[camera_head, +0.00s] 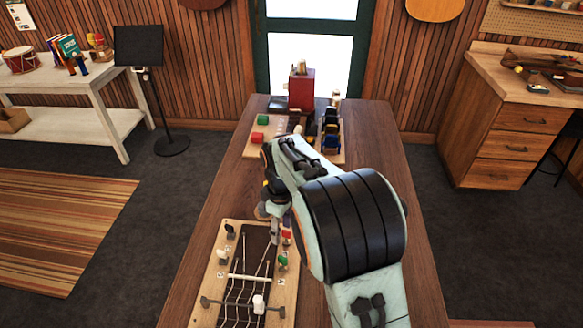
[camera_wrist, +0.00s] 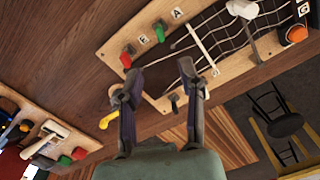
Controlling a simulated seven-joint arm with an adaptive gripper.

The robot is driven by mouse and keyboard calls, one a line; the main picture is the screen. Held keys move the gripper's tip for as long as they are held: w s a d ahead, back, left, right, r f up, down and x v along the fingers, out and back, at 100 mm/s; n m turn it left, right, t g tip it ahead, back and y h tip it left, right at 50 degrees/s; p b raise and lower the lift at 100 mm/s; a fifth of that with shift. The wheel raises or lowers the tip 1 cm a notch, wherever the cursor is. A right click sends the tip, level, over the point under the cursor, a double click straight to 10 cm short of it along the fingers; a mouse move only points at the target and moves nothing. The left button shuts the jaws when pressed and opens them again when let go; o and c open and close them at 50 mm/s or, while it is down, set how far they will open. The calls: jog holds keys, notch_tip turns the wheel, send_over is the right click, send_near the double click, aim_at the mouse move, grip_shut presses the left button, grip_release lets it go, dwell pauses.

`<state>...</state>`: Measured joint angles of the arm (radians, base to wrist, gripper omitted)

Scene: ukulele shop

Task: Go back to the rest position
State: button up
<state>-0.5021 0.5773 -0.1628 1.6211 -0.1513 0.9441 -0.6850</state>
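My gripper (camera_head: 271,212) is at the end of the bent arm, over the table at the far end of the stringed board (camera_head: 209,292); the arm partly hides it in the head view. In the wrist view my gripper (camera_wrist: 158,88) has its two dark fingers apart, with nothing held between them. The stringed board (camera_wrist: 95,57) lies beyond the fingertips, with a red peg (camera_wrist: 126,58), a green peg (camera_wrist: 160,32) and a dark peg (camera_wrist: 174,103). A white knob (camera_head: 258,304) sits at the board's near end. Contact between fingers and board cannot be told.
A second board (camera_head: 252,153) at the table's far end carries a green block (camera_head: 263,120), a red block (camera_head: 257,137) and dark and blue items. A red box (camera_head: 301,88) stands behind. A music stand (camera_head: 140,50) is left.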

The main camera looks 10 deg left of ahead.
jog(key=s+d+r+m+t+y, duration=0.1)
jog(key=s+d+r+m+t, duration=0.25)
jog(key=d+r, duration=0.9)
jog(key=s+d+f+m+g, duration=0.1)
jog(key=s+m, duration=0.3)
jog(key=s, duration=0.7)
jog(key=s+d+f+m+g, duration=0.1)
jog(key=s+f+m+g, duration=0.1)
jog(key=s, duration=0.9)
jog(key=shift+s+d+f+m+g, duration=0.2)
jog(key=shift+f+m+g, duration=0.3)
jog(key=shift+m, duration=0.75)
jog(key=shift+f, duration=0.1)
